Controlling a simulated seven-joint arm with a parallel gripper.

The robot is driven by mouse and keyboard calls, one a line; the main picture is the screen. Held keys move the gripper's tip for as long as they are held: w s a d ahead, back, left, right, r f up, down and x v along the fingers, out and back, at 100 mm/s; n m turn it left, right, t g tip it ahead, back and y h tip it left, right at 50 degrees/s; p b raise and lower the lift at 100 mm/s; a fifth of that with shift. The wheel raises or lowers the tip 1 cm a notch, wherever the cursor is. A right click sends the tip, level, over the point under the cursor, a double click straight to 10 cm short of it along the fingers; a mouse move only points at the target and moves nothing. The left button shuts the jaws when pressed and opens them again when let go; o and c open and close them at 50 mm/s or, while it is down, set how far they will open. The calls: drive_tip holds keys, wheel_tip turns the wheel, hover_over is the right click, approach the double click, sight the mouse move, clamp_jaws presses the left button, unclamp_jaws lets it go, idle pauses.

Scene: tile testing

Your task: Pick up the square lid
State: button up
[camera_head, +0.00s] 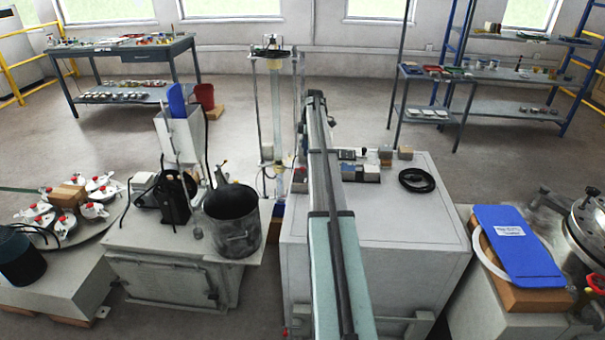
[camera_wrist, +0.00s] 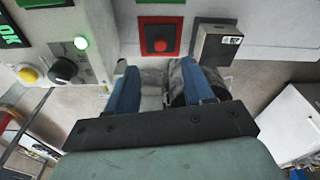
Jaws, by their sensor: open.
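I cannot make out for certain which thing is the square lid. A flat blue rectangular panel (camera_head: 518,245) with a white label lies tilted on a brown block at the right in the head view. In the wrist view my gripper (camera_wrist: 160,85) has two blue fingers spread apart, with nothing held between them. Behind the fingers is a dark grey rounded shape, partly hidden by the right finger. I cannot make out my gripper in the head view.
A dark bucket (camera_head: 233,238) stands on the left cabinet. A black coil (camera_head: 417,180) lies on the middle cabinet, whose right front top is clear. A round metal vessel (camera_head: 590,222) stands at far right. In the wrist view, a labelled grey box (camera_wrist: 216,44) sticks out beside the red button.

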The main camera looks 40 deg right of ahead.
sight(303, 168)
drive_tip(key=shift+w+a+f, duration=0.15)
drive_tip(key=shift+a+f, duration=0.05)
drive_tip(key=shift+f, duration=1.35)
drive_tip(key=shift+w+a+f, duration=0.1)
drive_tip(key=shift+a+f, duration=0.15)
drive_tip(key=shift+f, duration=1.35)
drive_tip(key=shift+w+a+f, duration=0.15)
drive_tip(key=shift+a+f, duration=0.05)
drive_tip(key=shift+f, duration=1.35)
clamp_jaws()
